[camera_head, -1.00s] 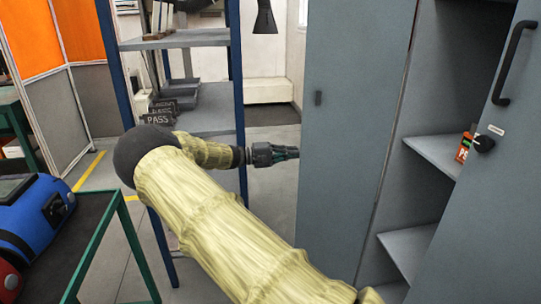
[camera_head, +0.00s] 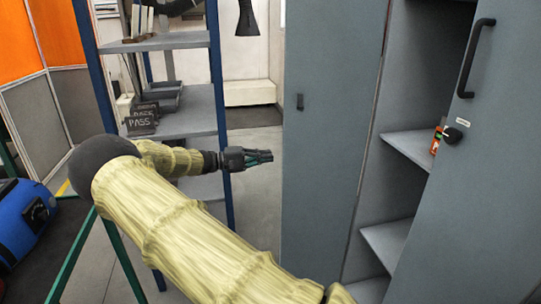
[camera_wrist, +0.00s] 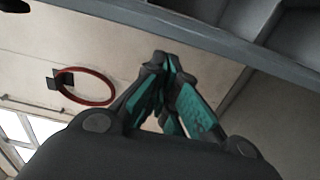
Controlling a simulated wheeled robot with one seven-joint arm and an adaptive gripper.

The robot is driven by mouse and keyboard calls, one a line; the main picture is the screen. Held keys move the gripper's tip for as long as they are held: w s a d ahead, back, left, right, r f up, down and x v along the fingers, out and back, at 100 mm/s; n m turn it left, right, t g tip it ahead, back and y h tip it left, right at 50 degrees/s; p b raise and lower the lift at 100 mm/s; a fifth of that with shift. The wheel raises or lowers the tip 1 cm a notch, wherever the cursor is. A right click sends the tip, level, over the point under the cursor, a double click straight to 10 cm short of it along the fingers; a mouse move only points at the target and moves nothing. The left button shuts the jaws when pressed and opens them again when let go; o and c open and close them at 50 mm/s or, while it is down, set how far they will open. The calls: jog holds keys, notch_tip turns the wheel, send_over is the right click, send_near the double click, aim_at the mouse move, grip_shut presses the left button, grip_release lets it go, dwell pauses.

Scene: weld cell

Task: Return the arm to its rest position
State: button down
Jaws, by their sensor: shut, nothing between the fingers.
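My arm, in a pale yellow quilted sleeve, reaches from the bottom of the head view up to a dark elbow at the left, then bends back to the right. My gripper (camera_head: 262,157) is at its end, dark with teal finger pads, shut and empty. It points right, in the air between the blue-post shelf rack and the grey cabinet door. In the wrist view my gripper (camera_wrist: 166,78) shows its fingers together with nothing between them.
A grey cabinet (camera_head: 333,130) stands at the right, its right door (camera_head: 475,190) open; a small orange item (camera_head: 436,141) is on its shelf. A shelf rack (camera_head: 195,110) stands behind my forearm. A blue machine (camera_head: 22,222) is at the left. A red ring (camera_wrist: 86,86) shows in the wrist view.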

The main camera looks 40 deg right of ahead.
jog(key=w+a, duration=0.1)
jog(key=a, duration=0.5)
